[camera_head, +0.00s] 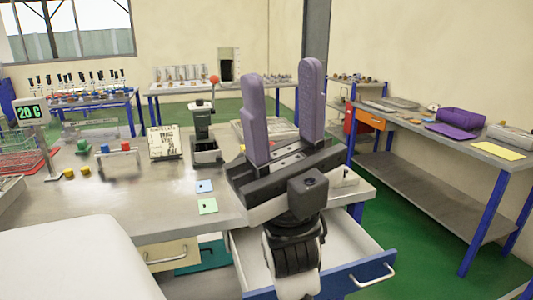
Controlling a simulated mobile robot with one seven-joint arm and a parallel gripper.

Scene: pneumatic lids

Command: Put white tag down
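My gripper (282,75) is large in the middle of the view, pointing up and away, with two purple fingers spread wide. Nothing shows between the fingers. I cannot make out a white tag in this view; my gripper and wrist hide part of the table and drawer. A light-blue square tag (204,186) and a light-green square tag (207,206) lie flat on the grey table (150,205), left of my gripper.
An open drawer (375,246) with a blue front juts out below my gripper. A press with a red knob (205,140) and a printed box (164,143) stand behind the tags. A side bench (440,135) is at right.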

